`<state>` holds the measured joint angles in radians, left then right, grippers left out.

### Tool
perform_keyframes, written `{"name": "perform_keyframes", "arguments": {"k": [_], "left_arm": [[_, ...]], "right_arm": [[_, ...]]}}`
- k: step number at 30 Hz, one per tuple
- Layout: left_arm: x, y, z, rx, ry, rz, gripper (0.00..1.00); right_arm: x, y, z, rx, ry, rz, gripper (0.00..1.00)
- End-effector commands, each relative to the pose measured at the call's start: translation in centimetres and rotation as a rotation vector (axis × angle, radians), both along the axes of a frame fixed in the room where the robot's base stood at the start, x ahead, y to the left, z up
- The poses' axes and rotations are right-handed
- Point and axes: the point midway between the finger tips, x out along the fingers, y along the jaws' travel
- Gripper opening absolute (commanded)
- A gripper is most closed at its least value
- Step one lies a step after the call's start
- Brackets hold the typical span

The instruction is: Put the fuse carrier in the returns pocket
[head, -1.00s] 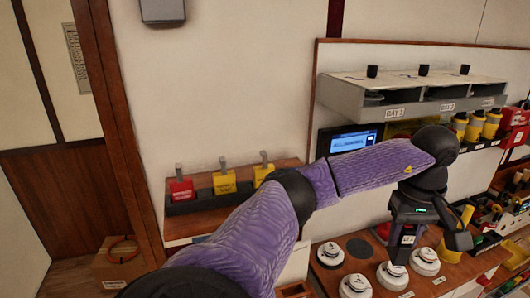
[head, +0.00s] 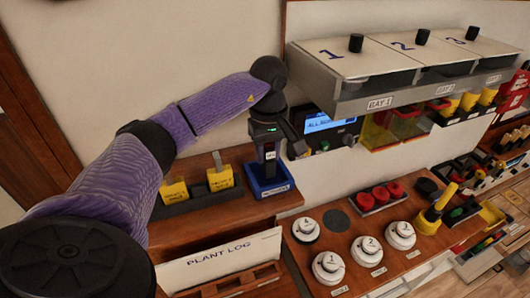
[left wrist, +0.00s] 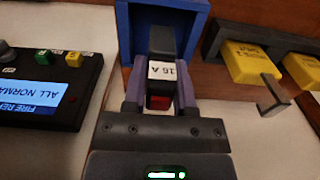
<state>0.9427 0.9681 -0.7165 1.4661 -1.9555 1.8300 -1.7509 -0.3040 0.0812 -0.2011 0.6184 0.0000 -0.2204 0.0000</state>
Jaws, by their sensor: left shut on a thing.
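My left gripper (head: 268,150) is shut on the fuse carrier (head: 268,158), a dark grey piece with a white label. In the left wrist view, the carrier (left wrist: 161,70) shows a "16 A" label and a red patch between the fingers (left wrist: 160,92) of my left gripper. The returns pocket (head: 268,190) is a blue open box with a label on its front, on the wooden shelf. The gripper is right over the pocket, and the carrier's far end lies within the blue walls (left wrist: 124,35). Whether it touches the bottom is hidden. My right gripper is not in view.
Yellow tags (head: 220,178) stand in a dark rack left of the pocket. A lit display panel (head: 328,122) is close on the right. The bay box (head: 380,95) juts out above it. White round devices (head: 330,265) sit on the lower wooden board.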

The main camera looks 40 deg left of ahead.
Motion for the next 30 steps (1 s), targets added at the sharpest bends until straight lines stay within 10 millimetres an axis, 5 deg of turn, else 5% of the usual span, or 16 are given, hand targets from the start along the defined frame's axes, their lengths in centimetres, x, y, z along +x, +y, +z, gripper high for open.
{"name": "perform_keyframes", "arguments": {"k": [4,14,15,19,30], "left_arm": [[0.0,0.0,-1.9,-0.001,0.0,-0.001,0.0],[0.0,0.0,-2.5,0.0,-0.002,0.0,0.0],[0.0,0.0,-2.4,-0.001,-0.002,0.0,0.42],[0.0,0.0,-2.3,-0.001,-0.002,0.0,0.69],[0.1,0.0,-1.4,0.0,-0.004,0.0,0.69]], "right_arm": [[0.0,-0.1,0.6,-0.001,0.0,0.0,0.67],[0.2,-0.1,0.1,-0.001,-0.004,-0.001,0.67],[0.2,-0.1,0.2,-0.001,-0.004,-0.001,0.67],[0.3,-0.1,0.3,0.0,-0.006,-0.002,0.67],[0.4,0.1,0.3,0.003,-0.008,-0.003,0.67]]}}
